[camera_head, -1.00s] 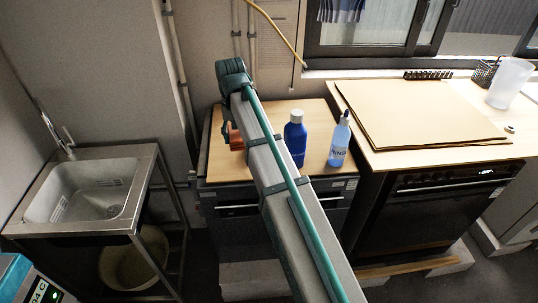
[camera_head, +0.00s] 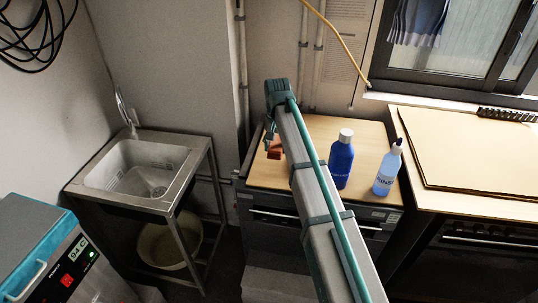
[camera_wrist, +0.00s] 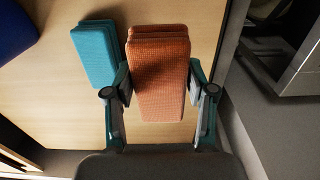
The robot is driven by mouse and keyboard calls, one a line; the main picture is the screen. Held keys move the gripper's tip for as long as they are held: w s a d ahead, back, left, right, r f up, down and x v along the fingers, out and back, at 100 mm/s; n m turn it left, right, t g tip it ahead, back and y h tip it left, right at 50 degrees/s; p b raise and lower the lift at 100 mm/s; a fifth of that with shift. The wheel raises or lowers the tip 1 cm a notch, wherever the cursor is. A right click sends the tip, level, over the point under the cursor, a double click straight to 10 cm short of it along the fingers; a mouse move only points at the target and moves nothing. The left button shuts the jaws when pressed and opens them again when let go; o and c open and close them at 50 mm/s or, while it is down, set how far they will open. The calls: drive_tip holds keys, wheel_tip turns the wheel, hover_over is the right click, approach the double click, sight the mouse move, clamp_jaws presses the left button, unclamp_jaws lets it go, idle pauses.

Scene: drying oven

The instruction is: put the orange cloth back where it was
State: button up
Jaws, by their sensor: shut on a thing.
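The orange cloth (camera_wrist: 160,75) is a folded, textured stack in the wrist view. It lies between the two fingers of my gripper (camera_wrist: 160,98), which are shut on its sides. In the head view a small part of the orange cloth (camera_head: 274,151) shows below the end of my arm, over the left side of the wooden top; the arm hides the rest. I cannot tell whether the cloth touches the wood. A folded blue cloth (camera_wrist: 96,54) lies just left of the orange one in the wrist view.
A dark blue bottle (camera_head: 341,160) and a clear bottle with blue liquid (camera_head: 386,172) stand on the wooden top (camera_head: 318,128), right of my arm. A metal sink (camera_head: 140,170) stands left across a gap. A cardboard sheet (camera_head: 475,150) covers the right counter.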

sight(269, 163)
drive_tip(key=f, duration=0.1)
drive_tip(key=w+a+f, duration=0.1)
drive_tip(key=a+f, duration=0.1)
drive_tip(key=shift+w+a+f+p, duration=0.15)
drive_tip(key=shift+w+f+p, duration=0.1)
drive_tip(key=shift+p, duration=0.1)
drive_tip(key=shift+w+a+f+p, duration=0.1)
drive_tip(key=shift+f+p, duration=0.1)
drive_tip(key=shift+f, duration=0.7)
drive_tip(key=shift+a+f+p, duration=0.1)
drive_tip(key=shift+f+p, duration=0.05)
drive_tip(key=shift+f, duration=0.75)
drive_tip(key=shift+f, duration=0.1)
drive_tip(key=o, duration=1.2)
wheel_tip(269, 163, up, 12)
drive_tip(key=shift+r+b, duration=0.15)
drive_tip(key=shift+b, duration=1)
